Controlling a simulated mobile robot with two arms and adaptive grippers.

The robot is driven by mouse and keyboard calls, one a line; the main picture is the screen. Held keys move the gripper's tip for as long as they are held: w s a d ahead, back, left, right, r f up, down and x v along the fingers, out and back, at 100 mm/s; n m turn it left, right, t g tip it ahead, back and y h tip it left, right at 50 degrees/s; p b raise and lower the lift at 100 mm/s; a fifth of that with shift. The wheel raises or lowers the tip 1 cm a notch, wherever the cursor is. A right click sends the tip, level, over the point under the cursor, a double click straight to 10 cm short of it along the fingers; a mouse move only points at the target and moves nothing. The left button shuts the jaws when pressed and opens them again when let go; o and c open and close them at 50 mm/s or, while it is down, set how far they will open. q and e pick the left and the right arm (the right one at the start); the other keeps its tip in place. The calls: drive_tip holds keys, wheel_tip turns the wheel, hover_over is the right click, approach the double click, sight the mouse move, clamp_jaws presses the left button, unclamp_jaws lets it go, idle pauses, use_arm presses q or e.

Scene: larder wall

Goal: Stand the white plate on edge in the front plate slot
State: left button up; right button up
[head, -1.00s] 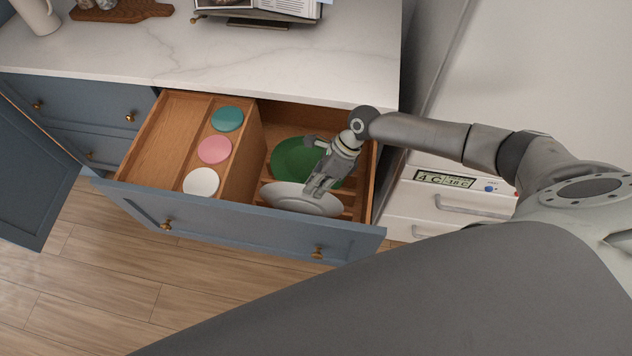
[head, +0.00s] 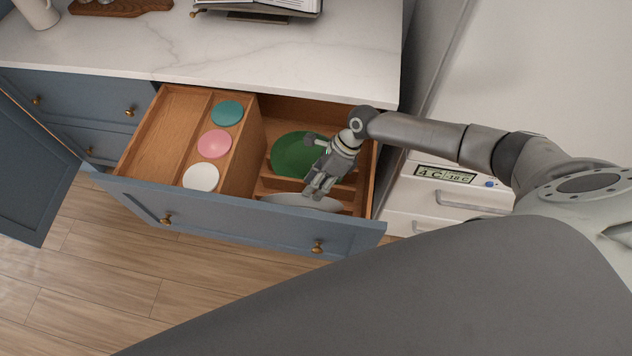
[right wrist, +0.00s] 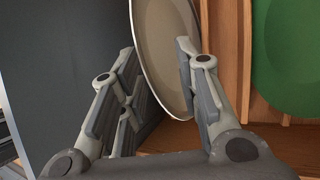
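The white plate (head: 298,200) stands steeply on edge just behind the drawer's front panel, in the front slot area. Its lower part is hidden in the head view. My right gripper (head: 312,190) reaches down into the drawer at the plate. In the right wrist view, the plate (right wrist: 162,50) rises between the spread fingers of the right gripper (right wrist: 155,75); the right finger overlaps it and the left finger looks apart from it. A green plate (head: 292,156) stands tilted farther back; it also shows in the right wrist view (right wrist: 292,55). My left gripper is out of view.
The open drawer (head: 240,226) has wooden dividers. A left compartment holds teal (head: 227,113), pink (head: 214,144) and white (head: 201,177) round items. The marble counter (head: 240,65) lies behind, and a white appliance (head: 455,198) stands to the right.

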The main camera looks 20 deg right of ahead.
drive_tip(key=shift+d, duration=0.1)
drive_tip(key=v, duration=1.2)
idle(0.4)
